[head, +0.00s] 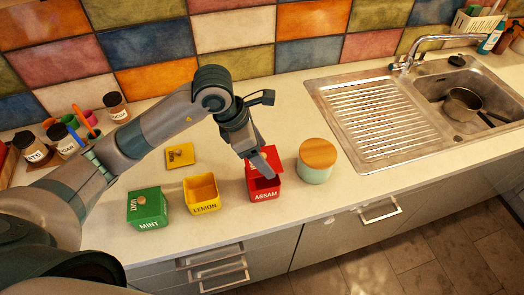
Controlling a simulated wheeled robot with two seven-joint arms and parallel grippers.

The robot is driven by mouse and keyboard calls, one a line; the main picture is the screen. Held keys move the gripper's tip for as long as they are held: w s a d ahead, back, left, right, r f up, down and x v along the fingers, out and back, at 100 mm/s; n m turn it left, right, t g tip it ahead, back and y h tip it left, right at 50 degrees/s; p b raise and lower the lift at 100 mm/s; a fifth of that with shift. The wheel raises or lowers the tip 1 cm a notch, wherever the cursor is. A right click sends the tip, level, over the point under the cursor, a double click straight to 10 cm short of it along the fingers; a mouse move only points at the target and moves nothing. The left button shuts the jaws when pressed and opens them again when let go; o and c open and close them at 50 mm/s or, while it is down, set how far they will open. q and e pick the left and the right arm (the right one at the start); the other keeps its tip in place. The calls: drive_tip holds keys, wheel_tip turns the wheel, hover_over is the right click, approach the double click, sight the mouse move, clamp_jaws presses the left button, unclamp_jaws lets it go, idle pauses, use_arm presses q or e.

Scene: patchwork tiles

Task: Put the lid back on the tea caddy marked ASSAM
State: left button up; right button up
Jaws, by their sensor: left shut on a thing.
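The red tea caddy (265,194) marked ASSAM stands on the counter, with a dark opening showing at its top. My left gripper (259,166) is directly above it, pointing down, and is shut on the red lid (271,157). The lid is at the caddy's top, over its back part, and looks tilted or not level with the rim. The gripper hides part of the lid, and I cannot tell whether lid and rim touch. My right gripper is not in view.
Left of the red caddy stand an open yellow LEMON caddy (202,194) and a closed green MINT caddy (147,208). A yellow lid (180,156) lies behind them. A pale green canister with a wooden top (317,160) stands close on the right. The sink (455,95) is beyond it.

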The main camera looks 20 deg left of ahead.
use_arm(q)
drive_tip(key=shift+f+b, duration=0.55)
drive_tip(key=shift+f, duration=0.9)
drive_tip(key=shift+f+b, duration=1.25)
drive_tip(key=shift+b, duration=0.7)
drive_tip(key=shift+f+b, duration=0.2)
drive_tip(key=shift+b, duration=0.65)
idle(1.2)
idle(0.5)
drive_tip(key=o, duration=1.3)
drive_tip(key=shift+o, duration=0.2)
drive_tip(key=shift+r, duration=0.2)
drive_tip(key=shift+r+p, duration=1.6)
drive_tip(key=shift+r, duration=1.75)
